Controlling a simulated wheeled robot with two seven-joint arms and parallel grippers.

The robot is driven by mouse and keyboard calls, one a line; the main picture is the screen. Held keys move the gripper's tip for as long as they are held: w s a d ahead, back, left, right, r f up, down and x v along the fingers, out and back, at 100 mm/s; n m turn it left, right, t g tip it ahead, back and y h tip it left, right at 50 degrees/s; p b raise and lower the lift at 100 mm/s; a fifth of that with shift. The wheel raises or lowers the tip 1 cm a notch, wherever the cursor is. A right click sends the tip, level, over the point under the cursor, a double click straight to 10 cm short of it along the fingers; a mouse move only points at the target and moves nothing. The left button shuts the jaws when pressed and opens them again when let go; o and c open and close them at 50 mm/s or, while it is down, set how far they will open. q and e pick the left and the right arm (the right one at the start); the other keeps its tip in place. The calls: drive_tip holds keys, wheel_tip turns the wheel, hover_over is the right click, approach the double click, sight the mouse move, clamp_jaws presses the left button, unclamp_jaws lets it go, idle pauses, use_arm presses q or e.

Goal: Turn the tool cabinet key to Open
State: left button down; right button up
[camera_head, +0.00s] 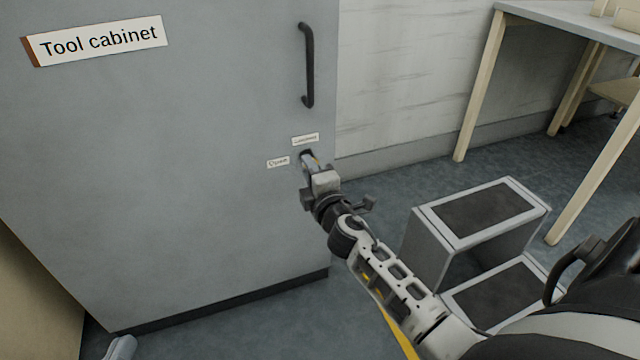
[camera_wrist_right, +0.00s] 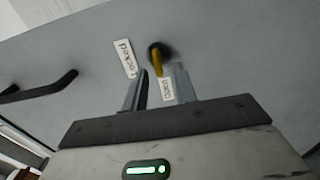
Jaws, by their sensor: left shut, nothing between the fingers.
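The grey tool cabinet (camera_head: 190,200) has a small black lock low beside its handle. In the right wrist view a yellow key (camera_wrist_right: 157,64) stands in the dark lock. The Locked label (camera_wrist_right: 125,58) is left of the lock and the Open label (camera_wrist_right: 168,90) is below it. I cannot tell the key's exact turn. My right gripper (camera_wrist_right: 160,85) is open, its fingers apart on either side of the key's line. In the head view the right gripper (camera_head: 311,163) covers most of the key. A pale grey tip of my left gripper (camera_head: 121,347) shows at the bottom left, away from the cabinet lock.
A black handle (camera_head: 308,65) is fixed above the lock. A grey step stool (camera_head: 425,245) stands on the floor right of the cabinet. A table (camera_head: 570,25) with wooden legs is at the back right. Floor in front of the cabinet is clear.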

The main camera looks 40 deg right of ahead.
use_arm(q)
drive_tip(key=shift+d+r+n+h+b, duration=0.2)
drive_tip(key=shift+r+n+h+b, duration=0.15)
drive_tip(key=shift+b, duration=0.5)
use_arm(e)
drive_tip(key=v, duration=1.5)
drive_tip(key=shift+s, duration=0.2)
drive_tip(key=shift+a+r, duration=0.1)
drive_tip(key=shift+a, duration=0.05)
